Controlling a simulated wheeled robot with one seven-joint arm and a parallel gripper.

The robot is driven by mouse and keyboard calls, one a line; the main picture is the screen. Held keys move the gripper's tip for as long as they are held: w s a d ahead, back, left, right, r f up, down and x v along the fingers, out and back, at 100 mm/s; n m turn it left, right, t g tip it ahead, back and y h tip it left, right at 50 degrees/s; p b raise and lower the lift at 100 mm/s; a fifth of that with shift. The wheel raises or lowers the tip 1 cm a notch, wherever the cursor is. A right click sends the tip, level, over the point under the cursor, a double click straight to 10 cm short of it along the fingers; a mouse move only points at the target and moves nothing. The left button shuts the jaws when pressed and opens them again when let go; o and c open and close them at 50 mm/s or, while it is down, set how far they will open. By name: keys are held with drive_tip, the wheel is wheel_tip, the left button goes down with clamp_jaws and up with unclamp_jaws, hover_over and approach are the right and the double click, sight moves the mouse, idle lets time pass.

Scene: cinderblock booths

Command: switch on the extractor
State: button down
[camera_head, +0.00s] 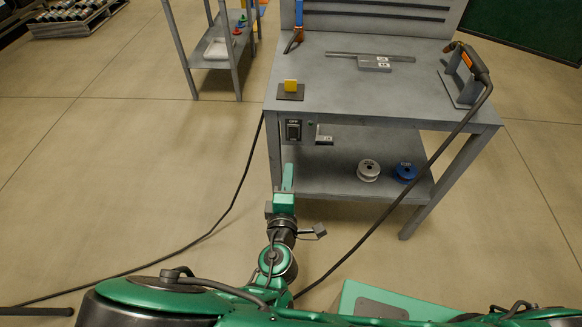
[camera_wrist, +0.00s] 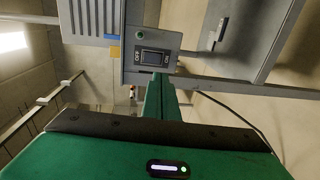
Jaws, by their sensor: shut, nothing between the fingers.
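A dark rocker switch (camera_head: 293,130) sits in a grey box on the front edge of the grey workbench (camera_head: 340,95), near its left leg. "OFF" is printed above it. In the wrist view the switch (camera_wrist: 152,58) shows close up, with a small green round spot (camera_wrist: 167,36) beside it on the box. My gripper (camera_head: 288,168) is shut and empty, its green fingers pointing toward the bench just below the switch. In the wrist view the gripper (camera_wrist: 160,82) ends close to the box's edge; whether it touches cannot be told. A slotted grey panel (camera_head: 375,10) stands at the bench's back.
A yellow block on a dark plate (camera_head: 290,96), a flat metal bar (camera_head: 375,62) and a corded tool on a stand (camera_head: 462,80) are on the bench. Two spools, white (camera_head: 368,170) and blue (camera_head: 405,171), sit on its lower shelf. Cables cross the floor. A shelf rack (camera_head: 212,50) stands left.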

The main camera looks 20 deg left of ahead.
sight(294, 137)
drive_tip(key=x, duration=1.1)
drive_tip(key=shift+w, duration=0.45)
drive_tip(key=shift+s+a, duration=0.1)
drive_tip(key=shift+a, duration=0.1)
drive_tip(key=shift+d, duration=0.1)
drive_tip(key=shift+w+d, duration=0.15)
drive_tip(key=shift+w, duration=0.1)
drive_tip(key=s+d+f, duration=0.2)
drive_tip(key=s+d, duration=0.1)
drive_tip(key=s, duration=1)
drive_tip(key=shift+s, duration=0.3)
